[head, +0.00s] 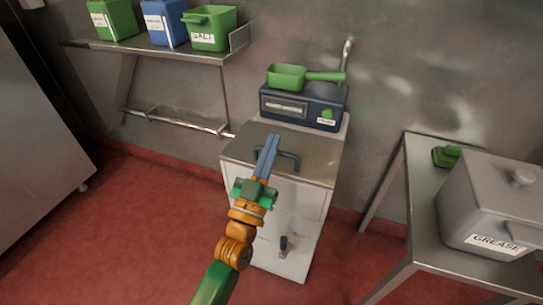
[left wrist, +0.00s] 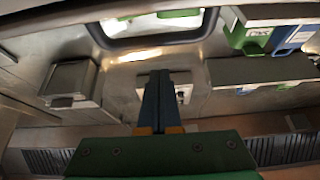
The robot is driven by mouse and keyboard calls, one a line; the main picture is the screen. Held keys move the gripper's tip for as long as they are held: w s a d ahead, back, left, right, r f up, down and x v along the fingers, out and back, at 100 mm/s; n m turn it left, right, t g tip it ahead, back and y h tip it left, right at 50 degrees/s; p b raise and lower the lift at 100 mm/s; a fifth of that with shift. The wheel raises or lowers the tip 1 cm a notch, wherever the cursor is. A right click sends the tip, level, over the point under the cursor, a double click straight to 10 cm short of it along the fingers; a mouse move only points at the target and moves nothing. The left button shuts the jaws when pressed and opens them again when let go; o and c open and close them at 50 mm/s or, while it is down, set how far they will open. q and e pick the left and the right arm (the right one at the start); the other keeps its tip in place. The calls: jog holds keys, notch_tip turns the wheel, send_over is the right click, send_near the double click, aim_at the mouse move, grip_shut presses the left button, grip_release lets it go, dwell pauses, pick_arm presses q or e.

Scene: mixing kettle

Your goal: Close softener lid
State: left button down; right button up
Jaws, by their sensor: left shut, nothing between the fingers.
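The softener looks to be the white cabinet (head: 290,235) in the middle of the head view. Its flat steel lid (head: 245,148) lies level on top, with no gap that I can make out. A dark bar handle (head: 292,158) stands on the lid. My left gripper (head: 270,140) has its long blue fingers together, with nothing between them. The fingers overlap the handle's left part in the head view; I cannot tell whether they touch it. The left gripper's fingers also show in the left wrist view (left wrist: 159,76). My right gripper is not in view.
A dark scale (head: 290,107) with a green scoop (head: 287,77) stands behind the lid. A steel table (head: 402,185) at right bears a grey grease box (head: 475,205). A wall shelf (head: 130,47) at upper left holds green and blue bins. Red floor is clear at left.

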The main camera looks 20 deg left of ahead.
pick_arm(q)
notch_tip(320, 180, down, 3)
jog(key=shift+w+r+b, duration=0.1)
jog(key=shift+w+b, duration=0.05)
jog(key=shift+b, duration=0.2)
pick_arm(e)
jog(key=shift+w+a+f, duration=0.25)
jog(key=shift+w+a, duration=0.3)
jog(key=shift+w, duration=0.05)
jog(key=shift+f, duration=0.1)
pick_arm(q)
jog(key=f+b, duration=0.1)
jog(key=b, duration=0.1)
jog(key=shift+f+t+b, duration=0.3)
jog(key=shift+f, duration=0.1)
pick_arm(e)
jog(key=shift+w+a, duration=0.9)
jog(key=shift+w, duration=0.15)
pick_arm(q)
jog(key=shift+r, duration=0.1)
